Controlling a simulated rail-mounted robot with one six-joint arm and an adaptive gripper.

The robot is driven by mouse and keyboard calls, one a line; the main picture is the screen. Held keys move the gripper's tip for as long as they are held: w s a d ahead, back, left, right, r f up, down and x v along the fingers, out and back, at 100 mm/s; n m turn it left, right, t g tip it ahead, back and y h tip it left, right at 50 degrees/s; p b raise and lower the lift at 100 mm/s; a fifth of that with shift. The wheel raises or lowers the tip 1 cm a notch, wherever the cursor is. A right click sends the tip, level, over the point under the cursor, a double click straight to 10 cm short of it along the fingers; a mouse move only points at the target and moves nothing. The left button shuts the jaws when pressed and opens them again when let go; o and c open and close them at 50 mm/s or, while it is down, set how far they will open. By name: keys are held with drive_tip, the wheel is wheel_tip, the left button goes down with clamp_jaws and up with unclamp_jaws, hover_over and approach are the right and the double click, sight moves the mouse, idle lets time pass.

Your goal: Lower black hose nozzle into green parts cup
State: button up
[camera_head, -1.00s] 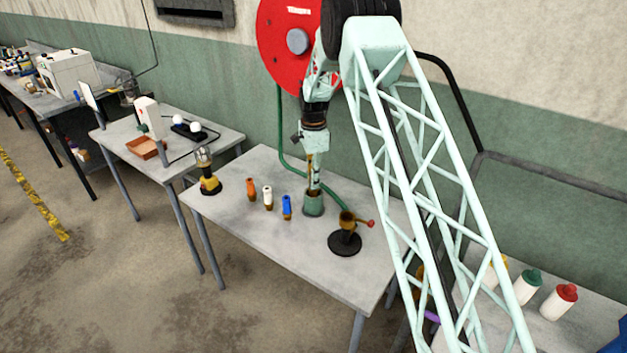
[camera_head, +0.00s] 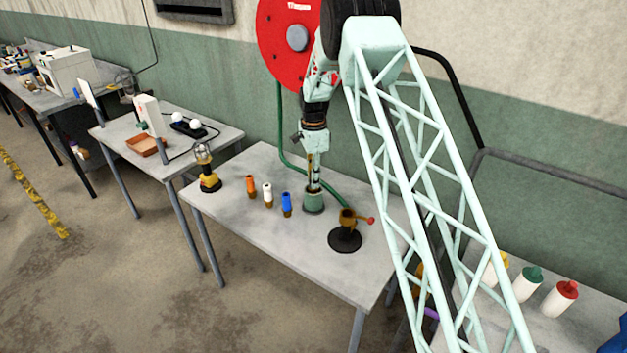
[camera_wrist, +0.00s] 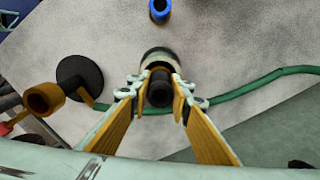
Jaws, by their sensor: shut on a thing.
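The green parts cup (camera_head: 313,203) stands upright on the grey table. Its pale rim also shows in the wrist view (camera_wrist: 160,57). My gripper (camera_head: 314,184) points down right above the cup. In the wrist view my gripper (camera_wrist: 160,92) is shut on the black hose nozzle (camera_wrist: 159,95), its yellow-brown fingers on both sides of it. The nozzle overlaps the near part of the cup's opening in the wrist view. In the head view the fingers and cup hide the nozzle's lower end, so I cannot tell how far it is inside.
Orange (camera_head: 250,186), white (camera_head: 267,193) and blue (camera_head: 286,202) nozzles stand left of the cup. A brass fitting on a black round base (camera_head: 345,240) stands to the right. A green hose (camera_wrist: 270,85) crosses behind the cup. The table's front area is clear.

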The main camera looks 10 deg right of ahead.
drive_tip(key=o, duration=1)
drive_tip(key=shift+r, duration=0.1)
drive_tip(key=shift+r, duration=5.9)
drive_tip(key=shift+r, duration=0.15)
drive_tip(key=shift+r+p, duration=1.75)
drive_tip(key=shift+r, duration=1.6)
